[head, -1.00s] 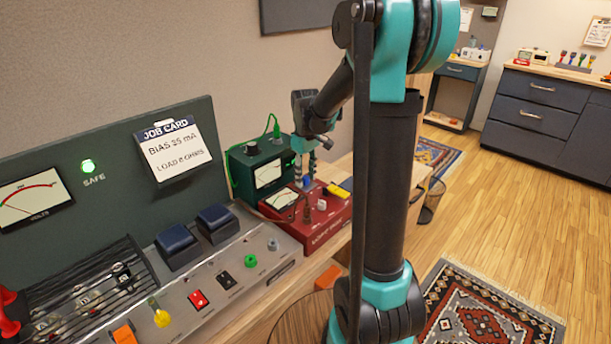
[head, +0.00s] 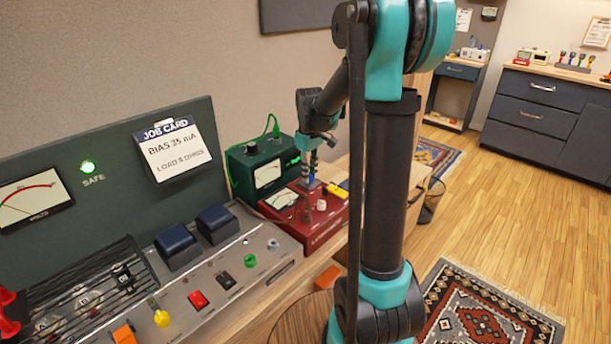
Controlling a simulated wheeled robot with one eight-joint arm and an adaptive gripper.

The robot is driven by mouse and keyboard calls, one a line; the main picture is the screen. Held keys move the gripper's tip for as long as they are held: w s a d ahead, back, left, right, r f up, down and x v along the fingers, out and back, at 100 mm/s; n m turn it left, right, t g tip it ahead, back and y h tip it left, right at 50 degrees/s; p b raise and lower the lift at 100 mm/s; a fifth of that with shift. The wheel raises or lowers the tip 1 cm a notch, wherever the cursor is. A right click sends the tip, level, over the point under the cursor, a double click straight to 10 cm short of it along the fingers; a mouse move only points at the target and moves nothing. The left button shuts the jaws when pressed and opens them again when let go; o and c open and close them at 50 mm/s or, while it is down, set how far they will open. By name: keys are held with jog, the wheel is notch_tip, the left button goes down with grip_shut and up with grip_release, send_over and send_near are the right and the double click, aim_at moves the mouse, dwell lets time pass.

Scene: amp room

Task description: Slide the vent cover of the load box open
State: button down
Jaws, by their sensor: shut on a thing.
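The load box is the red box (head: 322,232) on the bench, with a white-faced meter (head: 281,200) and a pale knob (head: 321,205) on its top. My gripper (head: 311,184) points down onto the top of the load box, behind the pale knob. Its fingers are shut on a small part there, which I take to be the vent cover; the fingers hide most of it. How far the cover stands open is too small to tell.
A green meter box (head: 262,172) with a green cable stands just behind the load box. A yellow piece (head: 338,190) lies at its right. The large amp panel (head: 215,262) with switches fills the left. Open floor lies to the right.

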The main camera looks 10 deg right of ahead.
jog(key=w+d, duration=0.2)
jog(key=d, duration=0.1)
jog(key=shift+w+d, duration=0.15)
jog(key=shift+w, duration=0.1)
jog(key=c, duration=1.4)
grip_release()
jog(key=shift+r, duration=0.1)
notch_tip(320, 180, up, 12)
jog(key=shift+s, duration=0.1)
